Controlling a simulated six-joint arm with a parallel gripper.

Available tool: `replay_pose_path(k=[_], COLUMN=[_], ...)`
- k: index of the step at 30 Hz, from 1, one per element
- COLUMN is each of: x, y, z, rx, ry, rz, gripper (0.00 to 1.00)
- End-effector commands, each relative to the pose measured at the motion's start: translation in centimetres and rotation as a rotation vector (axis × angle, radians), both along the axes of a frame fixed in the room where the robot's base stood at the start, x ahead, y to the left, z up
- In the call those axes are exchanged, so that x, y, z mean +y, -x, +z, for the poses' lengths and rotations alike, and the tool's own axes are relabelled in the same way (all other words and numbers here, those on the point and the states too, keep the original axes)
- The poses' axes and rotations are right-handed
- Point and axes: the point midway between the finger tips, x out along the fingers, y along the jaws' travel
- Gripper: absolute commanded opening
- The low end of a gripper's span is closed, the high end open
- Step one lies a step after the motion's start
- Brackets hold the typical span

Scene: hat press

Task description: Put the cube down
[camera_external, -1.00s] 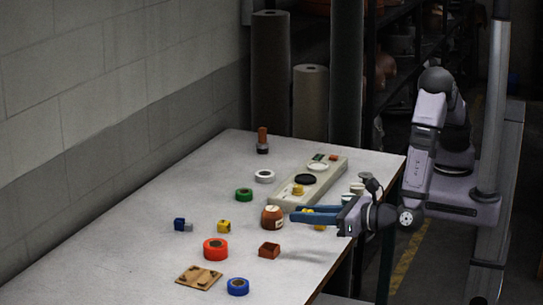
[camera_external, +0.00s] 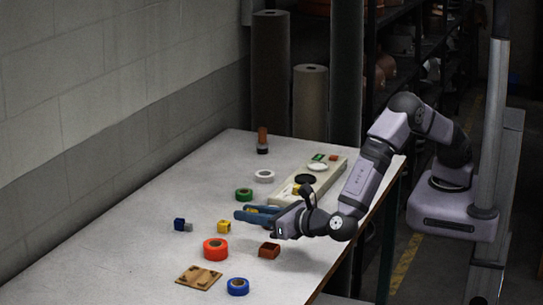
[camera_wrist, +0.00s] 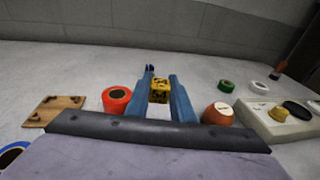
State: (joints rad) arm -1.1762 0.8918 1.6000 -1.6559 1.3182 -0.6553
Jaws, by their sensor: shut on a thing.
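My gripper (camera_external: 240,213) reaches left over the middle of the table with its blue fingers level.
A blue block (camera_external: 180,224) lies left. An orange-brown jar (camera_wrist: 217,113) stands beside the fingers. A pale panel (camera_external: 325,178) lies behind. The left table is clear.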

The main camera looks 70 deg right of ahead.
Motion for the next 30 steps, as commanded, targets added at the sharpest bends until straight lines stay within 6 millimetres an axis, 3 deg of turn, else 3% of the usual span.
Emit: replay_pose_path(k=[1,6,12,15,21,30], x=[-0.6,-3.1,-7.7,-10.0,-13.6,-15.2], y=[-2.8,-10.8,-18.7,-21.5,-25.0,-26.4], z=[-1.1,-0.8,0.6,1.5,2.9,3.7], rx=[-0.003,-0.004,-0.004,-0.005,-0.003,0.000], ry=[-0.007,-0.007,-0.005,-0.005,-0.003,0.000], rz=[-0.031,-0.097,-0.155,-0.177,-0.206,-0.217], gripper=[0.00,0.00,0.00,0.00,0.00,0.00])
